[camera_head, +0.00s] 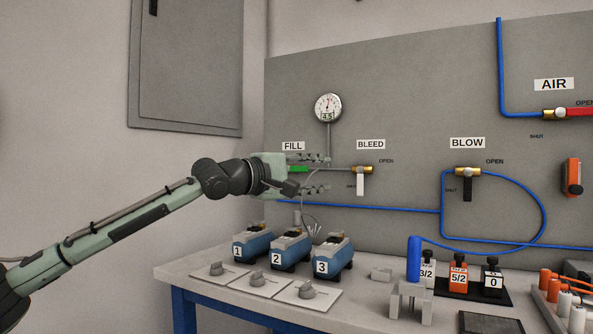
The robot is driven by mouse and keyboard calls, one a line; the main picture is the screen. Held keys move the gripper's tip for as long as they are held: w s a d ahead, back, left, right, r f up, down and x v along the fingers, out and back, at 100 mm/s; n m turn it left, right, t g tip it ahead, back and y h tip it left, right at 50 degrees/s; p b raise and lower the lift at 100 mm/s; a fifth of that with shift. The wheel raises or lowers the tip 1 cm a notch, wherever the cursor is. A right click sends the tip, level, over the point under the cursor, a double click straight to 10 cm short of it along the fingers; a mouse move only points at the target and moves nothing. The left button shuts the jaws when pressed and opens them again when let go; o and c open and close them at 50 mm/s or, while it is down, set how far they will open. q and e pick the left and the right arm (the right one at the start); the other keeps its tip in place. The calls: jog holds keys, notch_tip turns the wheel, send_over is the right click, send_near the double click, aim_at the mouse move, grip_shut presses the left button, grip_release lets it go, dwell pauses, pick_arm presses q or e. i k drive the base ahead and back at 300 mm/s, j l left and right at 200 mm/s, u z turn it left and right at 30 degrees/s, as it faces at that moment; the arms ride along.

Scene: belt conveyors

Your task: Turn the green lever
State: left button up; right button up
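The green lever (299,169) is on the grey panel, under the FILL label (293,146). It lies about level, and its valve body is mostly hidden by my gripper. My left gripper (322,174) comes in from the left, with one finger above the lever and one below it. The fingers are apart, with a visible gap between them. I cannot tell whether either finger touches the lever. My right gripper is not in view.
A white BLEED lever (360,184) hangs down just right of my gripper, with a round gauge (328,107) above. A black BLOW lever (467,189) is further right. Blue units (290,250) and knob plates stand on the bench (180,273) below.

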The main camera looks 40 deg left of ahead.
aim_at(292, 168)
jog(key=i+j, duration=0.15)
jog(key=j, duration=0.25)
jog(key=i+j, duration=0.15)
jog(key=j, duration=0.2)
jog(key=i+j, duration=0.15)
jog(key=j, duration=0.25)
